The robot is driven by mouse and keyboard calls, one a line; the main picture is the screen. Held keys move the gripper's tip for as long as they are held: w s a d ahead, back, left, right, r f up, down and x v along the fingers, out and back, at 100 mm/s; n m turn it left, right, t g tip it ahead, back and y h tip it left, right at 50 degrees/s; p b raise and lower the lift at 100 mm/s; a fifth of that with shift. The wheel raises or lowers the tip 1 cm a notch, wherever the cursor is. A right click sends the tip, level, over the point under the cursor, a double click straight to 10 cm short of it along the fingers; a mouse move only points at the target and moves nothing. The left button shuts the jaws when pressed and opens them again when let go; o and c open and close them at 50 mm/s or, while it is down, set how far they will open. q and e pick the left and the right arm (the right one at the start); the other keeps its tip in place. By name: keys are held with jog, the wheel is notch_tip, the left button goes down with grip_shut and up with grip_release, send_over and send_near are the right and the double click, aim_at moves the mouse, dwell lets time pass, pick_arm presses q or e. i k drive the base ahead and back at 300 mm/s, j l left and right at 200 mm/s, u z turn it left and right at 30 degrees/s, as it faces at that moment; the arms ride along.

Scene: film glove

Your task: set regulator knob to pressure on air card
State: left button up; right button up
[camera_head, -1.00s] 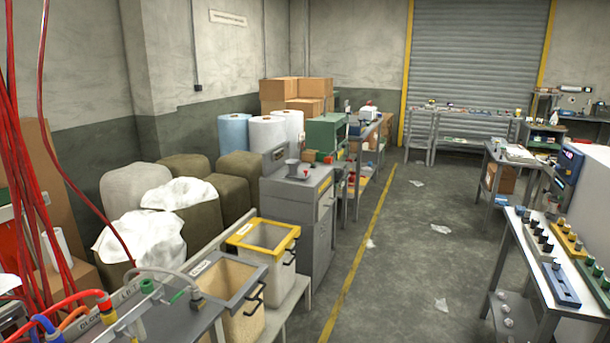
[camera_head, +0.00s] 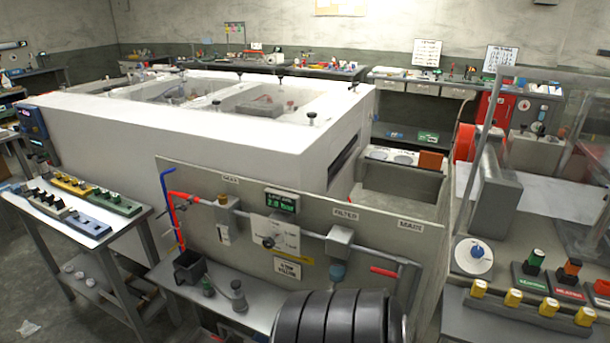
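A grey panel (camera_head: 385,222) stands in the middle of the view with a pipe line along it. A pale square plate (camera_head: 284,232) on it carries a small dark knob (camera_head: 268,242), which looks like the regulator knob. The markings around it are too small to read. Above it is a display (camera_head: 282,200) with green digits that seem to read 2.0 bar. A small white card (camera_head: 287,268) with dark lettering is below the plate. I cannot tell which card is the air card. Neither of my grippers is in view.
A white walled enclosure (camera_head: 225,140) stands behind the panel. A bench with coloured knob blocks (camera_head: 88,222) is at left. A dark ribbed object (camera_head: 340,318) is in front. A control bench with a blue dial (camera_head: 477,251) is at right. Papers (camera_head: 426,52) hang at the back.

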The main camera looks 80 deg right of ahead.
aim_at(268, 242)
jog(key=z, duration=2.25)
